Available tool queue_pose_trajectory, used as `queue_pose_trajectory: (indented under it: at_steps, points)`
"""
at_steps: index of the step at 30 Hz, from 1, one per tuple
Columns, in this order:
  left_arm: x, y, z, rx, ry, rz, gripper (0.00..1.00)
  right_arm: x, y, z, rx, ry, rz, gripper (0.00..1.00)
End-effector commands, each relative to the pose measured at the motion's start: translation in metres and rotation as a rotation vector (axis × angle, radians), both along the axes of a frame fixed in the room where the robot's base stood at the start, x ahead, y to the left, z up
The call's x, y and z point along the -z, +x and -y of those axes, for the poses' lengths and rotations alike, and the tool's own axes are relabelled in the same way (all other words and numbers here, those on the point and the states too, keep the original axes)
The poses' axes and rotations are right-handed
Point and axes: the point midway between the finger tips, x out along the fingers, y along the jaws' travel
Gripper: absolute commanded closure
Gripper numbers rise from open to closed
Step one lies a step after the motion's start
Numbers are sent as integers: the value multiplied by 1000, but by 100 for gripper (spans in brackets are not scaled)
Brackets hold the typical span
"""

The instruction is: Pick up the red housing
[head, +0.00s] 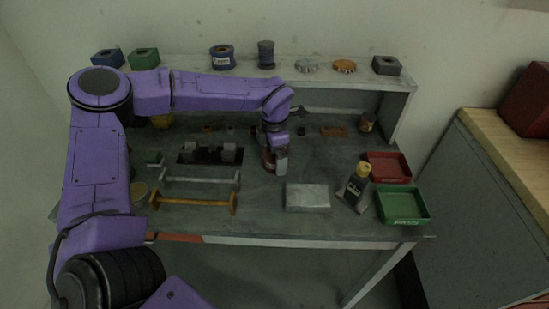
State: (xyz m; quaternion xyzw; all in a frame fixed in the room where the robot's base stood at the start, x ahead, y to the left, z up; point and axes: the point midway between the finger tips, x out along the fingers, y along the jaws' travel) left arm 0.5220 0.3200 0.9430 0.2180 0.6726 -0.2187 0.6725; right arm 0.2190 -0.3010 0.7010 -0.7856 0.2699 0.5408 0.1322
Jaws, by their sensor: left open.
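A dark red piece (267,158), which looks like the red housing, stands on the grey workbench (260,205) near its middle. My left gripper (275,157) points down right at it, with a grey finger in front of its right side. The gripper is open, and its fingers hide much of the piece. I cannot tell whether they touch it. My right gripper is not in view.
Silver (200,179) and orange (193,202) bars lie left. Several parts line the back shelf (180,66).

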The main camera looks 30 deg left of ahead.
Motion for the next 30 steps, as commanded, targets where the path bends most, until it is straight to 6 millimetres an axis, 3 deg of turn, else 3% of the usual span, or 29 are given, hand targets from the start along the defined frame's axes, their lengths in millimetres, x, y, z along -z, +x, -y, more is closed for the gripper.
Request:
queue_pose_trajectory:
  at_steps: [2, 3, 12, 23, 30]
  points:
    - [0, 0, 0, 0, 0, 0, 0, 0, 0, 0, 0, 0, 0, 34]
    - [0, 0, 0, 0, 0, 0, 6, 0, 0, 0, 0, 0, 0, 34]
    - [0, 0, 0, 0, 0, 0, 100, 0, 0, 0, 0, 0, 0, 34]
    - [-7, 1, 0, 0, -1, 4, 100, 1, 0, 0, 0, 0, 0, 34]
    - [-32, 2, 1, 1, -1, 7, 100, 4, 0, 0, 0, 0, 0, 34]
